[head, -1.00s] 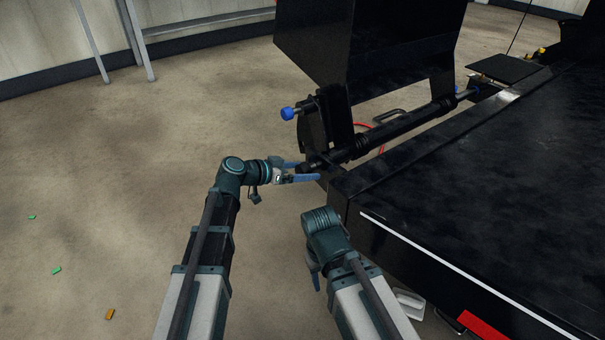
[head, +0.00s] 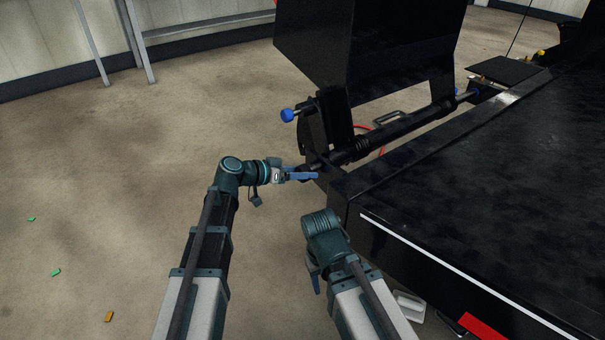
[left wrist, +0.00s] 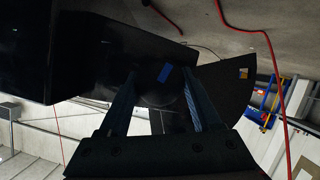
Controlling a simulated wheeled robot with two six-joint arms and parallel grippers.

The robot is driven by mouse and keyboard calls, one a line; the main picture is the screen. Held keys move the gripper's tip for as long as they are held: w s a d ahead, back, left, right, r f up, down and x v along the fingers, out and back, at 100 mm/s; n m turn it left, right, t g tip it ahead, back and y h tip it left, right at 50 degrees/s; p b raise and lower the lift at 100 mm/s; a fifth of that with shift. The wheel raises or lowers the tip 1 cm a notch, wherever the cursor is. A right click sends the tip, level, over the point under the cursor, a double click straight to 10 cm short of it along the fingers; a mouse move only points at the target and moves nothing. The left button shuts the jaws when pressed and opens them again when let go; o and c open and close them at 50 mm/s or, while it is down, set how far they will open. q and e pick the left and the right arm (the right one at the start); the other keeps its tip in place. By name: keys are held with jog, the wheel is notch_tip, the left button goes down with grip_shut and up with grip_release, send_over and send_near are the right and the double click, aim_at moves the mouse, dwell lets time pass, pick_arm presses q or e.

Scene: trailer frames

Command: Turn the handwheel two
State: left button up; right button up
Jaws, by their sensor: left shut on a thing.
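The handwheel shows as a small dark round end (head: 304,171) on the near end of a black bar (head: 385,134) at the trailer's corner; its rim is mostly hidden by my fingers. My left gripper (head: 303,174) is shut on it, with its blue fingers pointing right. In the left wrist view a dark, shadowed round part (left wrist: 160,93) lies between the two fingers, with a blue patch (left wrist: 166,73) just beyond. My right gripper (head: 314,278) hangs low beside the trailer, mostly hidden behind its own wrist, away from the handwheel.
The black trailer deck (head: 480,190) fills the right side. A tall black panel (head: 370,50) stands behind the bar. A blue knob (head: 288,115) sticks out left above the left gripper. A red hose (head: 366,127) lies behind the bar.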

pick_arm(q)
jog(key=shift+w+f+n+g+h+b, duration=0.1)
jog(key=shift+n+g+h+b, duration=0.2)
jog(key=shift+n, duration=0.8)
jog(key=o, duration=1.4)
jog(key=shift+c, duration=0.2)
jog(key=shift+a, duration=0.15)
jog(key=p+v, duration=0.4)
jog(key=v, duration=0.9)
jog(key=shift+a, duration=0.45)
